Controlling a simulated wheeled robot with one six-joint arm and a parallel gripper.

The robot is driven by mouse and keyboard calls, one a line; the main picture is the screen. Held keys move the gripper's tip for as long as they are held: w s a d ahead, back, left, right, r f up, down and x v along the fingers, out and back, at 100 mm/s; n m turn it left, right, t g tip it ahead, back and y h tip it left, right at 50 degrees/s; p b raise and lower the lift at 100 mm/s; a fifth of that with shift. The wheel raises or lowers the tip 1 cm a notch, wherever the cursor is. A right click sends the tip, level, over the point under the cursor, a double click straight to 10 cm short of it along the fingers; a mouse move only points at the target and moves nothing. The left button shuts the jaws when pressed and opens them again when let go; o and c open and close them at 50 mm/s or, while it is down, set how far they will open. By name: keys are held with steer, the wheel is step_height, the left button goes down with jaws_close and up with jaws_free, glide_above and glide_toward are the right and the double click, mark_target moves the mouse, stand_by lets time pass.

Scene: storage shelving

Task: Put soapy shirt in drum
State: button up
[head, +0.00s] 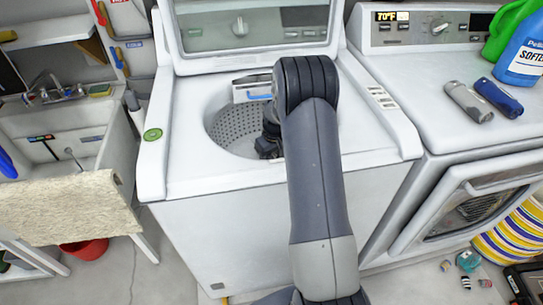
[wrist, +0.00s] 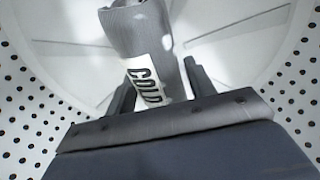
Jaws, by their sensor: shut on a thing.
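In the wrist view, a grey roll-shaped item (wrist: 138,35) with a white label reading COLD sits between the two dark fingers of my gripper (wrist: 160,88). It looks like the shirt, rolled up; I cannot make out any soap on it. My gripper is shut on it. The perforated drum wall (wrist: 30,110) surrounds them, with the pale drum bottom behind. In the head view, my gripper (head: 268,146) reaches down into the open drum (head: 238,128) of the top-loading washer (head: 230,220). My arm hides the drum's right part, and the held item cannot be seen there.
The washer lid (head: 250,38) stands open behind the drum. A dryer (head: 440,100) at the right carries a grey roll (head: 468,102), a blue roll (head: 499,97) and detergent bottles (head: 522,50). A sink (head: 60,140) with a beige towel (head: 65,215) stands left.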

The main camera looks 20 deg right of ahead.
steer(key=o, duration=1.1)
steer(key=shift+o, duration=0.2)
steer(key=shift+r, duration=0.15)
step_height(320, 180, up, 13)
steer(key=s+p, duration=0.1)
steer(key=shift+s+d, duration=0.15)
steer(key=shift+s, duration=0.1)
steer(key=f, duration=0.4)
steer(key=w+f, duration=0.1)
steer(key=f, duration=0.4)
steer(key=f+b, duration=0.1)
steer(key=f, duration=0.3)
steer(key=shift+w+f, duration=0.2)
steer(key=shift+w, duration=0.05)
steer(key=shift+r, duration=0.3)
steer(key=shift+f, duration=0.1)
